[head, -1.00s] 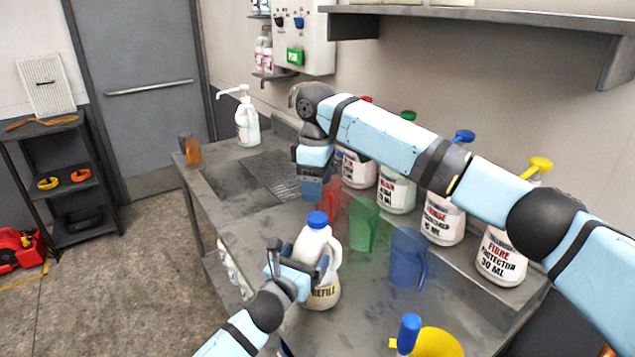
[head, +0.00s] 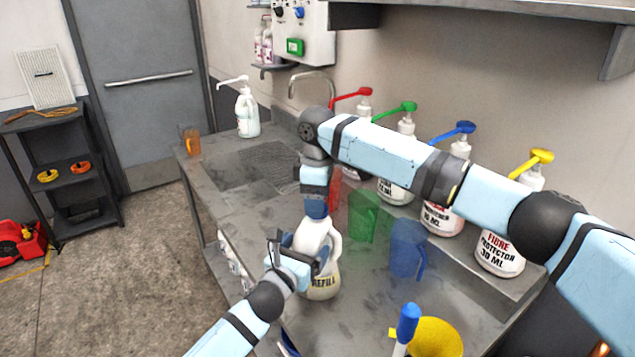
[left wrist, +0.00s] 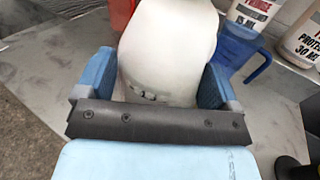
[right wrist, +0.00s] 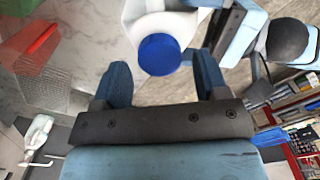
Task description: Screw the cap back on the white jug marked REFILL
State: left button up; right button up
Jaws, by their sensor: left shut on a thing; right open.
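The white REFILL jug (head: 318,252) stands upright on the grey bench. My left gripper (head: 297,250) is shut on the jug's body; in the left wrist view the white jug (left wrist: 168,55) fills the space between the blue fingers (left wrist: 160,82). The blue cap (right wrist: 159,54) sits at the jug's mouth in the right wrist view; I cannot tell how tightly. My right gripper (head: 316,208) is directly above the jug's top, pointing down. It is open, with its fingers (right wrist: 161,85) either side of and just short of the cap. In the head view the gripper hides the cap.
Green (head: 363,214) and blue (head: 407,249) measuring jugs stand right of the REFILL jug. Pump bottles, including the yellow-topped one (head: 500,250), line the back. A yellow funnel (head: 437,338) and a blue-topped tool (head: 408,323) are at the front. The bench's left part is mostly clear.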

jog(key=shift+f, duration=0.9)
jog(key=c, duration=0.9)
jog(key=m, duration=0.5)
jog(key=shift+c, duration=0.2)
jog(key=o, duration=1.1)
notch_tip(320, 180, up, 12)
jog(key=shift+r, duration=0.1)
